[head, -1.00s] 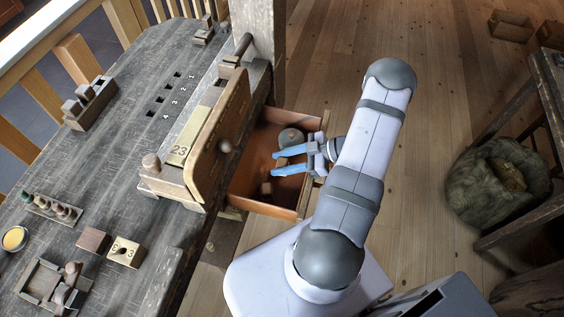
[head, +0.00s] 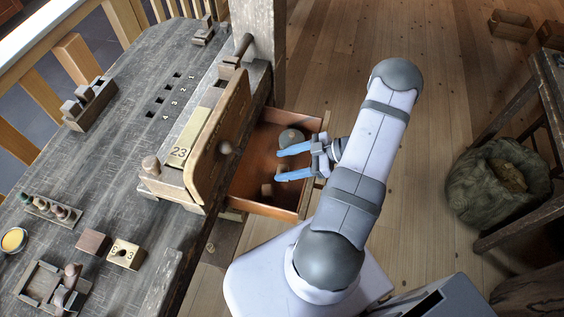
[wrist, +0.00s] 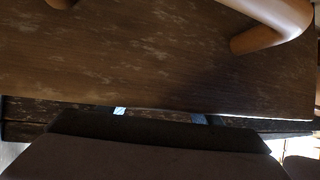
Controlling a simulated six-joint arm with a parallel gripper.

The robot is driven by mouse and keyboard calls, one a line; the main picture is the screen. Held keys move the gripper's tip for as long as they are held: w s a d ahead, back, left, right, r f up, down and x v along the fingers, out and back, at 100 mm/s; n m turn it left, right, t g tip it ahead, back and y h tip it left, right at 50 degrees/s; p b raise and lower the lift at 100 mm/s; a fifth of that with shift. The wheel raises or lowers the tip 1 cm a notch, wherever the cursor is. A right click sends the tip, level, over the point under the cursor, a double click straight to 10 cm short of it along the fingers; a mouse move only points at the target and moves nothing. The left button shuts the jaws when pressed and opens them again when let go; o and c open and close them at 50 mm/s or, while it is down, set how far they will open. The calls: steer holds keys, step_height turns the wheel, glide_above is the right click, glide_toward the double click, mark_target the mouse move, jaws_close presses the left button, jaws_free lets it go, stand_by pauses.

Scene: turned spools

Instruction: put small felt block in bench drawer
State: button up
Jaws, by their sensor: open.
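The bench drawer (head: 252,207) is pulled out from the bench's right side, with its orange-brown inside showing. A small brownish block (head: 267,190) lies on the drawer floor; I cannot tell for sure that it is the felt block. My gripper (head: 279,165) is over the drawer, its blue fingers apart, pointing left, with nothing visible between them. The block is just below and left of the lower finger in the head view. In the wrist view, the two blue fingertips (wrist: 159,115) show only as small patches below a wooden panel.
A round grey thing (head: 291,138) sits in the drawer near the upper finger. An upright curved wooden board (head: 217,150) with a knob stands at the bench edge, left of the drawer. A brown block (head: 93,241) and a numbered block (head: 125,253) lie on the bench.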

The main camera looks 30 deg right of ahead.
steer(key=b+v, duration=0.1)
steer(key=v, duration=1)
steer(key=shift+w+r, duration=0.1)
steer(key=shift+r, duration=0.05)
steer(key=w+d+r+m+t+h, duration=0.1)
steer(key=w+r+m+h, duration=0.3)
steer(key=w, duration=0.5)
steer(key=w+d+r+m+t+h, duration=0.1)
steer(key=w+r+t+h, duration=0.15)
steer(key=w+h, duration=0.55)
steer(key=s+a+r+m+g+y, duration=0.1)
steer(key=s+a+m+g, duration=0.5)
steer(key=s+a, duration=1.6)
steer(key=s+g, duration=0.1)
steer(key=g, duration=0.3)
steer(key=shift+s+m+y, duration=0.2)
steer(key=shift+m+y, duration=0.1)
steer(key=shift+r, duration=0.2)
step_height(320, 180, up, 7)
steer(key=p, duration=0.6)
steer(key=shift+p, duration=0.35)
